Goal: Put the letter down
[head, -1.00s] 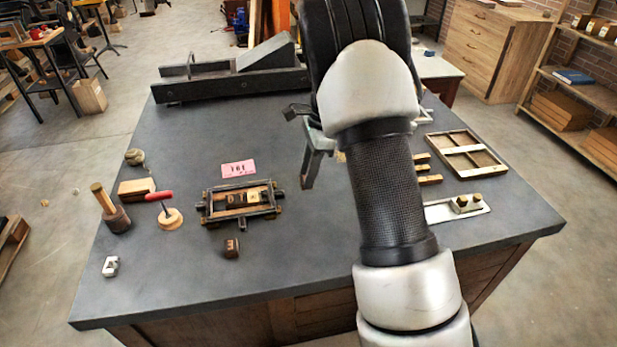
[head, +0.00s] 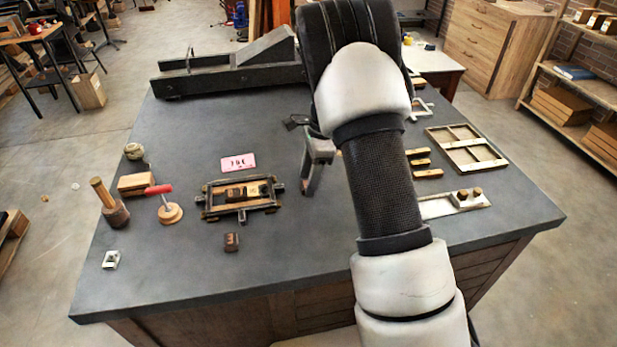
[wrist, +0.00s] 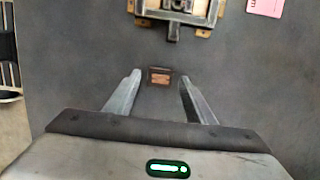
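A small dark letter block (head: 231,242) with a light letter on its face sits on the grey bench, just in front of a metal frame (head: 208,207) that holds a few more blocks. In the wrist view the loose block (wrist: 160,77) shows in the gap between my fingertips, with clear space on both sides. My gripper (wrist: 160,80) is open and empty. In the head view my gripper (head: 316,165) shows right of the frame, partly hidden by my arm, apparently above the bench. The frame's near edge (wrist: 172,20) is at the top of the wrist view.
A pink card (head: 238,162) lies behind the frame. A mallet (head: 115,210), a red-handled tool (head: 168,210), a wooden block (head: 136,184) and a small metal piece (head: 110,260) stand left. A divided tray (head: 452,143) lies right. The bench front is clear.

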